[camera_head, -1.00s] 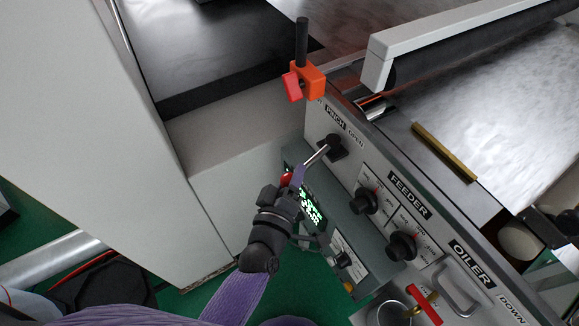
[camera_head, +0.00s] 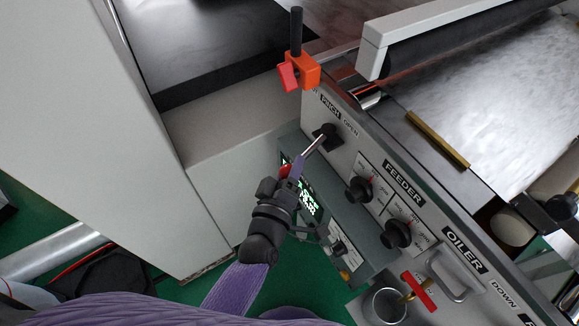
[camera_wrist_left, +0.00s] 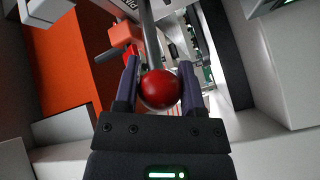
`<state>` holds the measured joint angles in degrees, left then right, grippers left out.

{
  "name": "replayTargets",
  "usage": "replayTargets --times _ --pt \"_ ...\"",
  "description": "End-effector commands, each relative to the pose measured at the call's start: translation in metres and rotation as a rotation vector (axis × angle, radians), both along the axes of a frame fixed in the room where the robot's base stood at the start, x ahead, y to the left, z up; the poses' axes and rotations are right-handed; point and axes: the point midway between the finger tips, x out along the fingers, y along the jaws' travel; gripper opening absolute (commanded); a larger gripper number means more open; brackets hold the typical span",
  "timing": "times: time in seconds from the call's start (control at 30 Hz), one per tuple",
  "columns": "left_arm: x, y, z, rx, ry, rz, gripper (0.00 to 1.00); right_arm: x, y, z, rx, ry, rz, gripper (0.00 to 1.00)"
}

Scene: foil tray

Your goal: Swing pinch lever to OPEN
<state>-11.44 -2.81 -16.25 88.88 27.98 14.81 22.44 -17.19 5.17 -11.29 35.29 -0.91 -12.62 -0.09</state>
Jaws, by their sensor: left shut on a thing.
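The pinch lever is a thin metal rod (camera_head: 313,145) on a dark pivot (camera_head: 326,132) below the PINCH and OPEN labels on the machine's side panel. It points down and left in the head view and ends in a red ball knob (camera_head: 285,170). In the left wrist view the red knob (camera_wrist_left: 160,90) sits between the two purple fingers, with the rod (camera_wrist_left: 152,42) running away behind it. My left gripper (camera_head: 297,170) is shut on the knob, and its fingers partly hide it in the head view. My right gripper is not in view.
An orange clamp (camera_head: 303,70) with a black post stands above the lever. A grey cabinet (camera_head: 90,130) stands left.

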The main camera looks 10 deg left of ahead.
Motion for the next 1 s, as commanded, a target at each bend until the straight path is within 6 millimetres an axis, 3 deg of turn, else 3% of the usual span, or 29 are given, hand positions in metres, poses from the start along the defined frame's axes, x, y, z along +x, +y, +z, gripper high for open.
replayTargets --times 0.37,0.4,0.57,0.87,1.0 --pt "0.002 -0.001 0.007 -0.005 -0.018 0.001 0.00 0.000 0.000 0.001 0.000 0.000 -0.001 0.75" --pt "0.002 -0.001 0.007 -0.005 -0.019 0.002 0.54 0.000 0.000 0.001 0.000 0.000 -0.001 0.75" --pt "0.002 -0.001 0.006 -0.003 -0.015 0.001 0.87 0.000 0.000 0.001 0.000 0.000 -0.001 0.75" --pt "0.000 0.000 0.003 -0.001 -0.008 0.001 0.87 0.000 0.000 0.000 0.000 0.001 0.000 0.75" --pt "-0.022 0.003 0.003 0.000 -0.004 -0.001 0.87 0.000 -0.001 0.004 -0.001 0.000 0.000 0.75"
